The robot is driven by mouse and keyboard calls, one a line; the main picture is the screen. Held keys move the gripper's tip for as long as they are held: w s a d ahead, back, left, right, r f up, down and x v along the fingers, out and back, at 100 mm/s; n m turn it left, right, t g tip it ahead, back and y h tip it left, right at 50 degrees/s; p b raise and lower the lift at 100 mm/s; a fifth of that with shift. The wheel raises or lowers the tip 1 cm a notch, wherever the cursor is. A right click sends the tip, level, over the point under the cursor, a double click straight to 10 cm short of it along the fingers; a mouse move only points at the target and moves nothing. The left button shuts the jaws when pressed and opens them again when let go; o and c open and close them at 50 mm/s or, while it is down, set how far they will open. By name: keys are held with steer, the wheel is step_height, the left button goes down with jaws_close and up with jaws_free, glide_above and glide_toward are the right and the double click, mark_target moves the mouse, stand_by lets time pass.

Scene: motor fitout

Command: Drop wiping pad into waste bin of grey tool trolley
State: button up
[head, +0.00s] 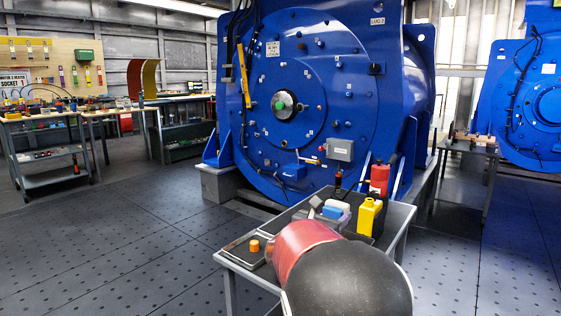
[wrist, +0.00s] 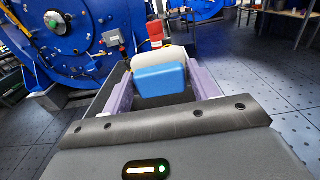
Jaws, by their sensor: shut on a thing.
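The wiping pad is a small block, blue with a pale layer; it shows in the wrist view (wrist: 160,80) between the two purple-grey fingers of my gripper (wrist: 158,92). My gripper is shut on it. In the head view the blue and white pad (head: 337,208) is above the grey tool trolley (head: 401,216), beside a yellow bottle. A dark open-looking container (head: 352,198) stands at the trolley's back, partly hidden behind the pad and bottle. I cannot tell for certain that it is the waste bin, nor whether the pad is inside its rim.
A yellow bottle (head: 369,217) and a red container (head: 379,179) stand close to the pad. An orange knob (head: 254,246) is on the trolley's left part. The big blue motor (head: 300,90) rises just behind. Floor to the left is clear.

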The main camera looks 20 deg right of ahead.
step_height(320, 180, down, 3)
steer(key=shift+f+b, duration=0.15)
steer(key=shift+b, duration=0.75)
steer(key=o, duration=1)
steer(key=v, duration=0.8)
steer(key=shift+d, duration=0.15)
